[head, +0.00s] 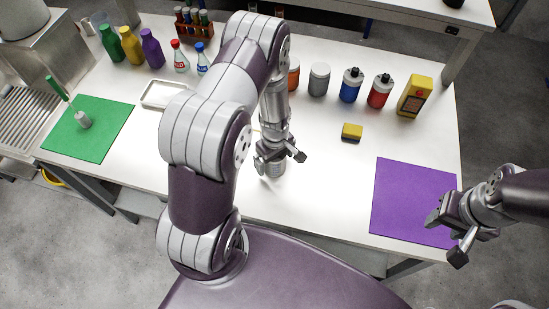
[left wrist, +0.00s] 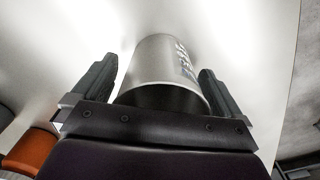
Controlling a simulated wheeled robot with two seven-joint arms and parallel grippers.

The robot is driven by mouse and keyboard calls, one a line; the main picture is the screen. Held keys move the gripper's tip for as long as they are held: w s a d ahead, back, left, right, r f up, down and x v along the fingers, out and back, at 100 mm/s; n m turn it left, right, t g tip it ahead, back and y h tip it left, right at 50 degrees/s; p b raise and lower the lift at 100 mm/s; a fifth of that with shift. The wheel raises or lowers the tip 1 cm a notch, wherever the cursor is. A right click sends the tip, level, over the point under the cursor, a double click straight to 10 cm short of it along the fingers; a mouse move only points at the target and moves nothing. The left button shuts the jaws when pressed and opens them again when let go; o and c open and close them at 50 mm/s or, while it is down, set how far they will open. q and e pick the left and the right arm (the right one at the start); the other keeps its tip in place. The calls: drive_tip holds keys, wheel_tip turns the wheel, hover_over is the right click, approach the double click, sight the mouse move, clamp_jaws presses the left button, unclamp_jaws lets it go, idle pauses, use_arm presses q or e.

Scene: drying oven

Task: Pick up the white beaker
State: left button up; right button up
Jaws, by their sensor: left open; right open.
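A beaker (head: 274,171) stands upright on the white table near its front middle. It looks grey-white, with dark markings on its side in the left wrist view (left wrist: 170,62). My left gripper (head: 279,154) is right at the beaker from above and hides part of it. In the left wrist view its two open fingers (left wrist: 158,70) stand on either side of the beaker, with small gaps visible. My right gripper (head: 446,240) is open and empty over the right front corner of the table, near the purple mat.
A purple mat (head: 405,200) lies at the right, a green mat (head: 100,140) at the left with a green-handled item (head: 82,119). A yellow sponge (head: 352,131), a white tray (head: 160,95), and several bottles stand farther back. The table around the beaker is clear.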

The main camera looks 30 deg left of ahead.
use_arm(q)
drive_tip(key=c, duration=1)
drive_tip(key=shift+r, duration=0.1)
